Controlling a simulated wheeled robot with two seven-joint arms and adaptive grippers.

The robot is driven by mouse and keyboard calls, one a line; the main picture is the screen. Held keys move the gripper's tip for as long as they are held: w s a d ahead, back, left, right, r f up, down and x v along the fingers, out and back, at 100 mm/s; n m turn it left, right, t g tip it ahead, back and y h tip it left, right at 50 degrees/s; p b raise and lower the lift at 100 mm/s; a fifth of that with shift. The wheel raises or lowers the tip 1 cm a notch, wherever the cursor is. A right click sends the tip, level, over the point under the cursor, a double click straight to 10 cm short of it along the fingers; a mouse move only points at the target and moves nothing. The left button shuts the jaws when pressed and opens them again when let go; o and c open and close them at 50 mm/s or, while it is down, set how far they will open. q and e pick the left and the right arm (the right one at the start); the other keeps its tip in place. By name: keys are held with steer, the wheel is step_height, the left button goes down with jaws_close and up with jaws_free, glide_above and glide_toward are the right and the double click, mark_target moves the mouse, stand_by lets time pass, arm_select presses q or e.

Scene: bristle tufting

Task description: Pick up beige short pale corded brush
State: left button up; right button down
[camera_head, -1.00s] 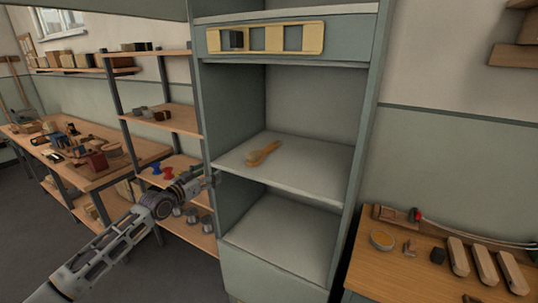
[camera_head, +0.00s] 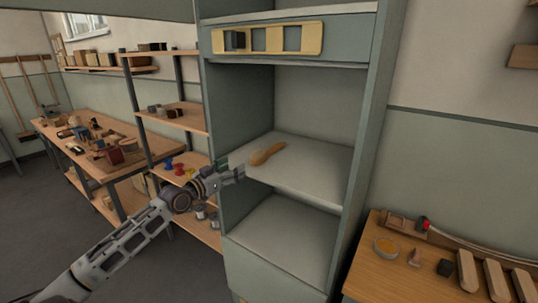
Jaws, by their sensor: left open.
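A beige-brown wooden brush (camera_head: 267,154) lies on the middle shelf (camera_head: 315,183) of the grey-green cabinet, near its left front part. Its cord or bristle detail is too small to tell. My left arm reaches in from the lower left. My left gripper (camera_head: 238,174) is open at the front left edge of that shelf, just left of and in front of the brush, apart from it as far as I can see. My right gripper is out of view.
The cabinet's left side wall (camera_head: 240,110) and right post (camera_head: 365,140) bound the shelf. An open wooden rack (camera_head: 180,120) with small items stands left. A workbench (camera_head: 440,262) with brush blocks stands right. The shelf's right side is clear.

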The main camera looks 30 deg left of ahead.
mark_target(253, 157)
arm_select(q)
steer(key=shift+w, duration=0.15)
stand_by(0.7)
steer(key=shift+w+d+p, duration=0.2)
steer(key=shift+w+p, duration=0.1)
steer(key=shift+w, duration=1.1)
steer(key=shift+w+d+p, duration=0.2)
steer(key=shift+w+p, duration=0.1)
steer(key=shift+w, duration=1.1)
steer(key=shift+w+d, duration=0.15)
steer(key=shift+w, duration=1.15)
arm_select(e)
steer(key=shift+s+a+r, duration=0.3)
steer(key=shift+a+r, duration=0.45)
